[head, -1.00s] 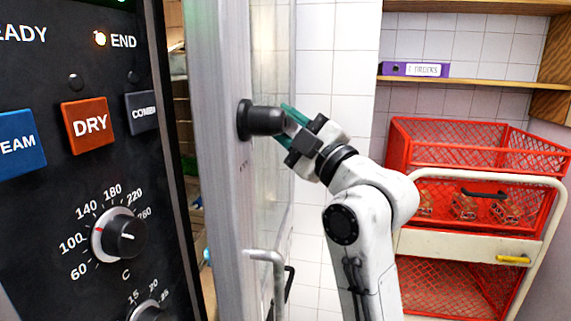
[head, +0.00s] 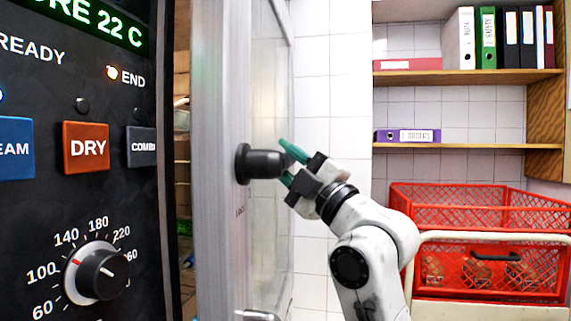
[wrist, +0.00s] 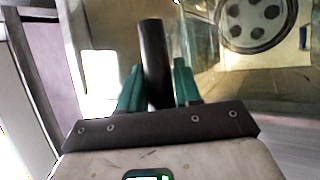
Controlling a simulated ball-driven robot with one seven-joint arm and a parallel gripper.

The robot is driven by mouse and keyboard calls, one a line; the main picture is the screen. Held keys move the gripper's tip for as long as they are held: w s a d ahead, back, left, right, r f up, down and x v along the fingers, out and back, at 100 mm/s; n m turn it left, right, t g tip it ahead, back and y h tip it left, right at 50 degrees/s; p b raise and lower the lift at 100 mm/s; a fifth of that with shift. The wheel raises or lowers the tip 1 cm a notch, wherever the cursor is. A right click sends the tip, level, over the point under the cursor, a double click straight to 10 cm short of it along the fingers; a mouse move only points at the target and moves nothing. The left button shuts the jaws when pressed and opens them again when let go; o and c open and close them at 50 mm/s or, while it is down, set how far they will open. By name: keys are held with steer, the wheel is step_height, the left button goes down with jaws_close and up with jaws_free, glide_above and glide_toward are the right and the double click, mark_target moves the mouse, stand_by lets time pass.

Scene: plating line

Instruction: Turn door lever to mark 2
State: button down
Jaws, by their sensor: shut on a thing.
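The black door lever (head: 262,163) sticks out to the right from a round base on the grey door edge (head: 216,240). My gripper (head: 287,166) has its green fingers closed on the lever's free end. In the wrist view the dark lever (wrist: 154,55) stands between the two green fingers of my gripper (wrist: 158,88). Small markings (head: 240,211) show on the door edge below the lever, too small to read. I cannot make out mark 2.
The door stands open, with a glass pane behind the lever. A black control panel (head: 40,210) with buttons and a dial is close at the left. Red mesh baskets (head: 490,211) on a cart and shelves with binders (head: 487,38) are at the right.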

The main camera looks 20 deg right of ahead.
steer(key=shift+r, duration=0.1)
steer(key=c, duration=0.9)
jaws_free()
steer(key=shift+o, duration=0.2)
steer(key=b+v, duration=0.2)
steer(key=v, duration=0.9)
steer(key=shift+w, duration=0.1)
